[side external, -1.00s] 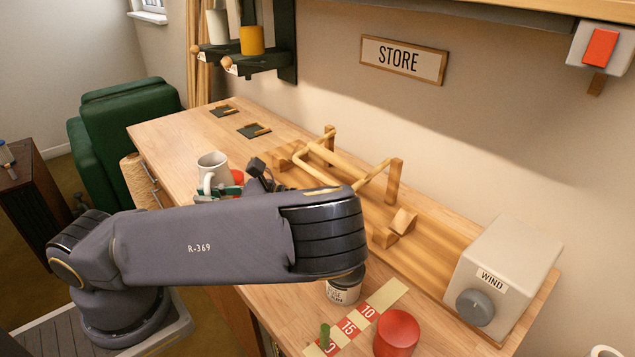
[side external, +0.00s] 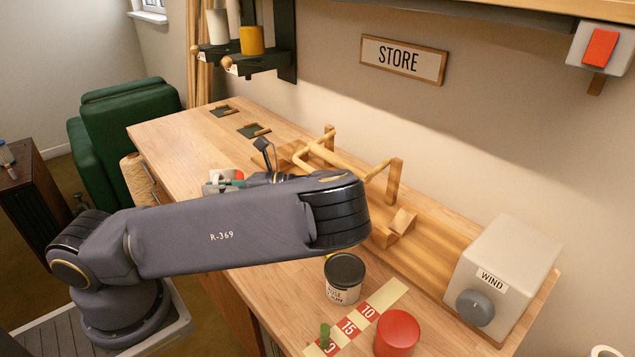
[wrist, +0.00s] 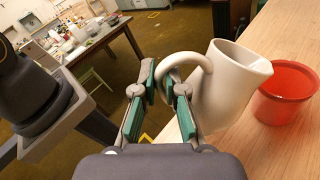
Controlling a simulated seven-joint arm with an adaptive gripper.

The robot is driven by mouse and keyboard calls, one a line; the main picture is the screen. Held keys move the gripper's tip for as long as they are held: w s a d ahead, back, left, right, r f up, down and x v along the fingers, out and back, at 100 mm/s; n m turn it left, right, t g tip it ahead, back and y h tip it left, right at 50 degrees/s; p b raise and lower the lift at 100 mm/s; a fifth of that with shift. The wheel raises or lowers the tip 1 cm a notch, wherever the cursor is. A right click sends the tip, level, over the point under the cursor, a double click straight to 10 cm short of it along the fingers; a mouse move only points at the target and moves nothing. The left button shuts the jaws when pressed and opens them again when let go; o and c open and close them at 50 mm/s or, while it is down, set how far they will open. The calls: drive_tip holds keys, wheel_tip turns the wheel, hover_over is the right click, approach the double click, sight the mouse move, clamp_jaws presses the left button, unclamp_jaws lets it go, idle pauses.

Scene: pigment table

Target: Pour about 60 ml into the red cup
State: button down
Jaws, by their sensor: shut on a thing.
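A cream-white jug (wrist: 225,88) is held by its looped handle between the green pads of my gripper (wrist: 166,88). The jug is tilted, with its mouth towards the red cup (wrist: 287,95). The red cup stands on the wooden table beside the jug. Its inside shows only in part, and I cannot tell its level or see a stream. In the side external view the jug (side external: 214,176) is low behind my arm, and a bit of the red cup (side external: 238,174) shows next to it. My gripper (side external: 228,184) is partly hidden there.
A dark-lidded tin (side external: 344,279), a numbered strip (side external: 370,310) and a red round container (side external: 397,333) are at the table's near end. A wooden frame (side external: 345,165) and a grey WIND box (side external: 508,270) line the wall side. The far left tabletop is mostly clear.

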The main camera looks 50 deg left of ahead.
sight(219, 175)
drive_tip(key=shift+w+a+r+m, duration=0.1)
drive_tip(key=shift+w+a+m, duration=0.2)
drive_tip(key=shift+m, duration=0.25)
drive_tip(key=shift+w+a+m, duration=0.2)
drive_tip(key=shift+a+m, duration=0.2)
drive_tip(key=shift+m, duration=0.15)
drive_tip(key=shift+w+a+r+m+h, duration=0.15)
drive_tip(key=shift+r+m+h, duration=0.05)
drive_tip(key=shift+r+m, duration=0.2)
drive_tip(key=shift+w+a+r+m+h, duration=0.1)
drive_tip(key=shift+a+r+m+h, duration=0.1)
drive_tip(key=shift+r+m, duration=0.15)
drive_tip(key=shift+w+a+r+m+p, duration=0.15)
drive_tip(key=shift+r+m+p, duration=0.2)
drive_tip(key=shift+p, duration=0.05)
drive_tip(key=shift+w+a+r+m+p, duration=0.2)
drive_tip(key=shift+a+r+m+p, duration=0.15)
drive_tip(key=shift+r+m, duration=0.15)
drive_tip(key=shift+w+a+r+m+h+p, duration=0.3)
drive_tip(key=shift+r+m+h+p, duration=0.1)
drive_tip(key=shift+m+p, duration=0.1)
drive_tip(key=shift+w+a+r+m+g, duration=0.35)
drive_tip(key=shift+w+a+m, duration=0.25)
drive_tip(key=shift+a, duration=0.2)
idle(0.6)
